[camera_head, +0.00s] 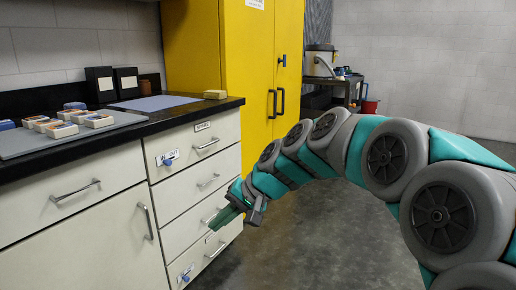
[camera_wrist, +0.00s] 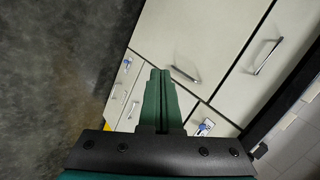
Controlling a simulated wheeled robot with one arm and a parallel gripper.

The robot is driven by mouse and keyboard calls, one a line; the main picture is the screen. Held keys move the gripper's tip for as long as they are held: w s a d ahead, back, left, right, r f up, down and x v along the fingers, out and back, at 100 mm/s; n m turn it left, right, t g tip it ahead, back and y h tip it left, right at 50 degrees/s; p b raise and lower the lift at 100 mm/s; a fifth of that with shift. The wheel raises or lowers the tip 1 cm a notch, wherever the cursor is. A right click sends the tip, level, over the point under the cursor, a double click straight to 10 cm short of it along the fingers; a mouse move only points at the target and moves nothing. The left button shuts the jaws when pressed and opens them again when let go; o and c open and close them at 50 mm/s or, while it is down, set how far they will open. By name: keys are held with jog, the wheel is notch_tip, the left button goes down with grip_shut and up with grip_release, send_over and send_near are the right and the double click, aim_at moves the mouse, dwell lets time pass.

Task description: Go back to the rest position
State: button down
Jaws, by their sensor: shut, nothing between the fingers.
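My gripper (camera_head: 231,214) hangs in front of the white drawers, to the right of the cabinet's middle in the head view. In the wrist view my gripper (camera_wrist: 160,75) has its green fingers together, with nothing between them. The drawer fronts (camera_wrist: 192,35) show beyond the fingertips. I cannot tell the exact gap between the fingers and the drawers. My arm reaches in from the right of the head view.
The white cabinet (camera_head: 100,215) carries a black counter (camera_head: 140,125). A grey tray (camera_head: 25,142) with several small boxes, a blue-grey mat (camera_head: 155,103) and a beige block (camera_head: 215,94) lie on it. A yellow locker (camera_head: 245,60) stands behind. The grey floor (camera_head: 320,235) is open.

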jog(key=s+d+f+g+h, duration=0.1)
jog(key=s+d+f, duration=0.3)
jog(key=s+d, duration=0.4)
jog(key=s+d+f+g+h, duration=0.1)
jog(key=s+d+f+h, duration=0.3)
jog(key=s+d, duration=0.4)
jog(key=s+d+f+n+g+h, duration=0.1)
jog(key=s+d+f, duration=0.4)
jog(key=s, duration=1.1)
jog(key=d+g+h, duration=0.1)
jog(key=d+h, duration=0.1)
jog(key=d, duration=0.1)
jog(key=shift+s+p, duration=0.25)
jog(key=shift+p, duration=0.1)
